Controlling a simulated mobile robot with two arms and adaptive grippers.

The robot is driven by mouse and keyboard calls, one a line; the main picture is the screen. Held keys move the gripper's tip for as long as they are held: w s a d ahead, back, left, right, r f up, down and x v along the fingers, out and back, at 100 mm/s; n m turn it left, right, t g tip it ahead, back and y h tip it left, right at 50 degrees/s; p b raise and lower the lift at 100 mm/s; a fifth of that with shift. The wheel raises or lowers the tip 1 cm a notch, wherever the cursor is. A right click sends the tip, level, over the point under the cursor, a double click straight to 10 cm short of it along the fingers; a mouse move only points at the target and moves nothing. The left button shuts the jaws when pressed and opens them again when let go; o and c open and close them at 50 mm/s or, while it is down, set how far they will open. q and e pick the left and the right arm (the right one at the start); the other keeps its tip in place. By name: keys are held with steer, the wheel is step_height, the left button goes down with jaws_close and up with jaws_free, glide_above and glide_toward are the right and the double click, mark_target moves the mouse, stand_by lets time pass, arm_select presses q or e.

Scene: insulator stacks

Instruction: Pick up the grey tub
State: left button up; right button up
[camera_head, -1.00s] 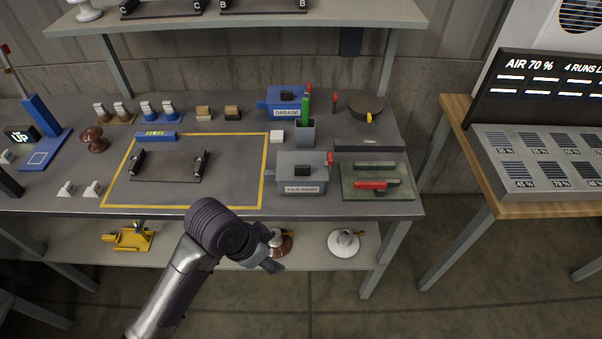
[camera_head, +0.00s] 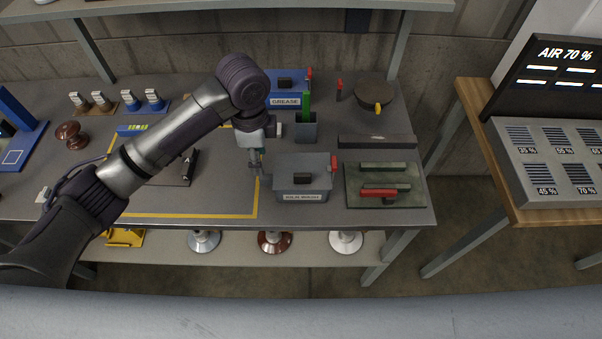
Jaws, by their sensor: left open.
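The grey tub (camera_head: 314,165) stands on the workbench right of the yellow outline. It has a lid with a black knob, a label on its front and a red piece at its right edge. My left gripper (camera_head: 257,166) is open and points down beside the tub's left side. Its fingers are small in view, and I cannot tell whether they touch the tub. Nothing shows between them. My right gripper is not in view.
Behind the tub stand a grey cup (camera_head: 306,133) with a green handle and a blue grease tub (camera_head: 286,99). To its right lie a green tray (camera_head: 408,199) with a red piece and a dark bar (camera_head: 376,142). The bench's front edge is close in front.

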mark_target(268, 176)
arm_select(q)
step_height(268, 176, down, 5)
steer(key=shift+r, duration=0.1)
steer(key=shift+w+d+f+p, duration=0.1)
steer(key=shift+d+f+p, duration=0.05)
steer(key=shift+f, duration=0.35)
steer(key=shift+w+d+f+p, duration=0.1)
steer(key=shift+f+p, duration=0.05)
steer(key=shift+f, duration=0.3)
steer(key=f, duration=0.3)
steer(key=shift+w+d+f+p, duration=0.15)
steer(key=shift+d+f+p, duration=0.15)
steer(key=shift+d, duration=0.1)
steer(key=shift+f, duration=0.3)
steer(key=c, duration=0.8)
steer(key=shift+w, duration=0.1)
jaws_close()
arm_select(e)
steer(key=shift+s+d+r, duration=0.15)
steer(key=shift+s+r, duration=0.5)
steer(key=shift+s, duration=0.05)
